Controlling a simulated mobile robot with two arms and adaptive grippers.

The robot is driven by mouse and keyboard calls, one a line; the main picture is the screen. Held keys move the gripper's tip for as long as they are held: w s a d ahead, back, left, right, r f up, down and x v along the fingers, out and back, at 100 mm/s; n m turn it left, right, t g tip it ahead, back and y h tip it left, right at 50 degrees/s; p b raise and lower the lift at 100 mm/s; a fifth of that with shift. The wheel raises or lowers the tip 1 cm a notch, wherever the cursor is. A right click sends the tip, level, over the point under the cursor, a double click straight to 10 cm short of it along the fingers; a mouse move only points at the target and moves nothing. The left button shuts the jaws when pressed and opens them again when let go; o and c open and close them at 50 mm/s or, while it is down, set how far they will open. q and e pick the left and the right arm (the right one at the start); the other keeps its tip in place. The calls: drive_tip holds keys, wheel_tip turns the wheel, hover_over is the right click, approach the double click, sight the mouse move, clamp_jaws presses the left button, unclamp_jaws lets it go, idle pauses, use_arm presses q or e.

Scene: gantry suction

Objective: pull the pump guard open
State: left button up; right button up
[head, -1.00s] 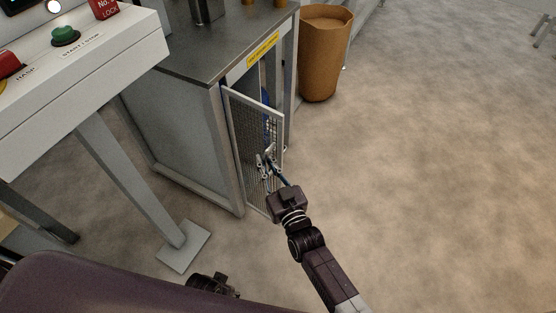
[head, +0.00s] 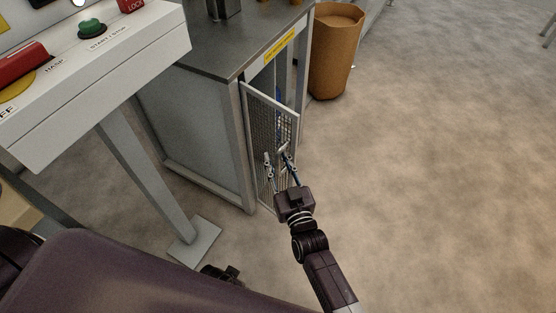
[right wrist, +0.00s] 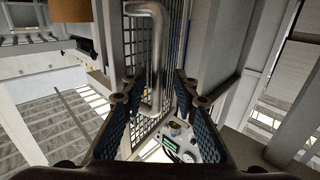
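The pump guard (head: 270,130) is a wire-mesh door in a pale frame on the grey cabinet's front. It stands ajar, its free edge swung out to the right, with a blue part just visible behind it. Its metal bar handle (right wrist: 157,65) shows in the right wrist view, upright against the mesh. My right gripper (head: 277,158) is at the guard's outer face, fingers spread. In the right wrist view my right gripper (right wrist: 155,98) has its blue-padded fingers apart, with the lower handle around the gap between them. I cannot tell whether either finger touches it.
The grey cabinet (head: 190,130) has a dark top and a yellow label. A sloped control console (head: 120,70) on a leg with a floor plate (head: 194,243) stands left. A brown bin (head: 335,55) stands behind the cabinet. The floor to the right is clear.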

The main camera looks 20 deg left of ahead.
drive_tip(key=v, duration=1.2)
idle(0.5)
